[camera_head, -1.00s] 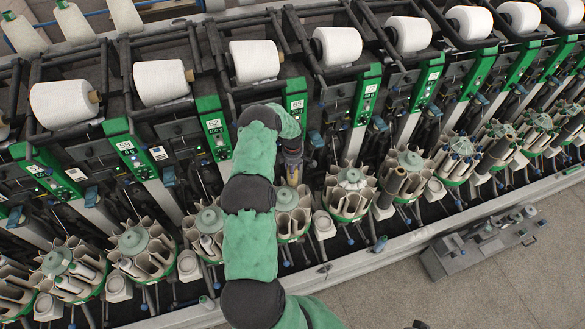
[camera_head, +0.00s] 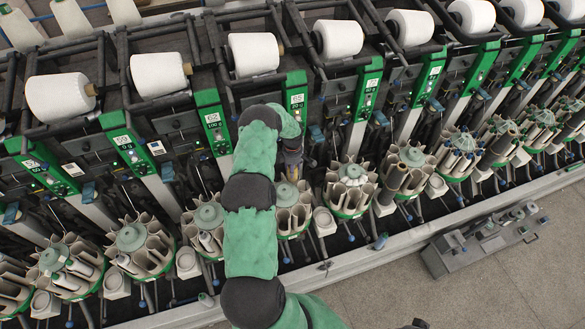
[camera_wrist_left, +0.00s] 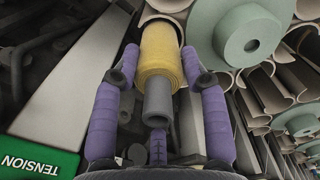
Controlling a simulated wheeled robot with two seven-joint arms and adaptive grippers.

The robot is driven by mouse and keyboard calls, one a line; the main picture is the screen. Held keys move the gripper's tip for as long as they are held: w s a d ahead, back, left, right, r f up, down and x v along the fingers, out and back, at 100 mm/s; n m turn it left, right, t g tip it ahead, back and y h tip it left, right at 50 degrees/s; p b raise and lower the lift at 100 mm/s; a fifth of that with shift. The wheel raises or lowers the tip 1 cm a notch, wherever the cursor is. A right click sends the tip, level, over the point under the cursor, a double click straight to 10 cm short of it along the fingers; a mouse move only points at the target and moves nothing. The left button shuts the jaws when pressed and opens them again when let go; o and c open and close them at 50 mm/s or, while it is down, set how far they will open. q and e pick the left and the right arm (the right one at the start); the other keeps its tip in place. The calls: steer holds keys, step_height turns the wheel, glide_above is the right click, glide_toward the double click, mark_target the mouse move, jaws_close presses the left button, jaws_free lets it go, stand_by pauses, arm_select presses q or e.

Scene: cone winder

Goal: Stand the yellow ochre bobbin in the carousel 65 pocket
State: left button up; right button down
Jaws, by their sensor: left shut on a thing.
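The yellow ochre bobbin (camera_wrist_left: 160,62), with a grey tube end (camera_wrist_left: 158,104) toward the camera, is between the purple fingers of my left gripper (camera_wrist_left: 166,76) in the left wrist view. My left gripper (camera_head: 291,165) is shut on it, over the back of the carousel (camera_head: 290,215) below the panel that appears labelled 65 (camera_head: 297,100). The bobbin's far end is at a beige curved pocket wall (camera_wrist_left: 168,17) beside the carousel's pale green hub (camera_wrist_left: 237,34). I cannot tell how deep it sits. In the head view the bobbin is mostly hidden. My right gripper is not in view.
Neighbouring carousels stand close on both sides, one at the left (camera_head: 208,215) and one at the right (camera_head: 352,173). A slanted pale metal bar (camera_wrist_left: 75,85) and a green TENSION plate (camera_wrist_left: 40,158) lie left of the gripper. White yarn cones (camera_head: 254,53) line the top.

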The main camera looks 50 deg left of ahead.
arm_select(q)
steer(key=shift+f+b, duration=1.5)
steer(key=shift+f, duration=0.8)
steer(key=o, duration=1.1)
step_height(320, 180, up, 12)
steer(key=shift+d+r, duration=0.1)
